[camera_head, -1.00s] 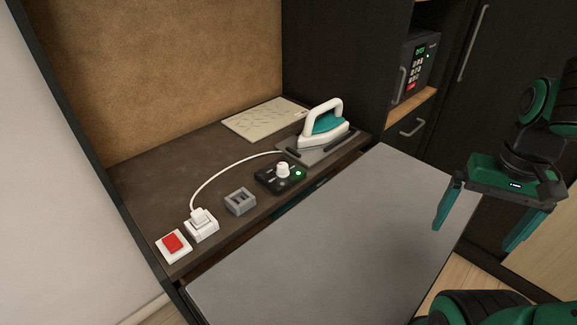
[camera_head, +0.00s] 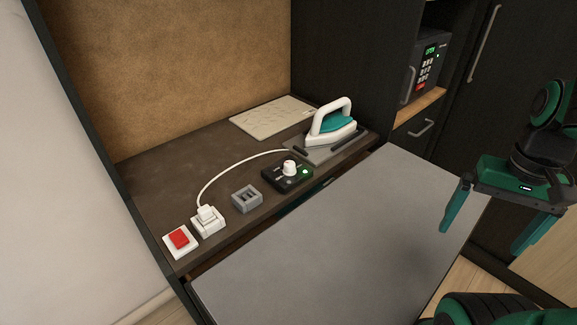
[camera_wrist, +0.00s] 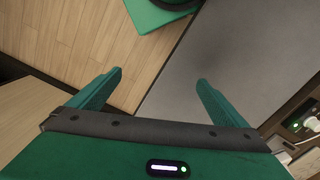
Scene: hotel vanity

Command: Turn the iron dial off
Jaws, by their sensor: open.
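The iron dial is a white knob (camera_head: 289,168) on a small black control box (camera_head: 279,180) with a lit green light on its right side. The iron (camera_head: 333,125), white and teal, stands on a grey rest plate (camera_head: 318,152) behind and right of the box. My gripper (camera_head: 492,240) is open and empty, at the right of the head view, well apart from the dial. In the wrist view its two green fingers (camera_wrist: 158,80) are spread over the floor and the grey board's edge.
A white plug sits in a socket (camera_head: 208,224), its cord running toward the iron. A grey board (camera_head: 340,240) extends in front. A safe (camera_head: 427,70) is at the back right.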

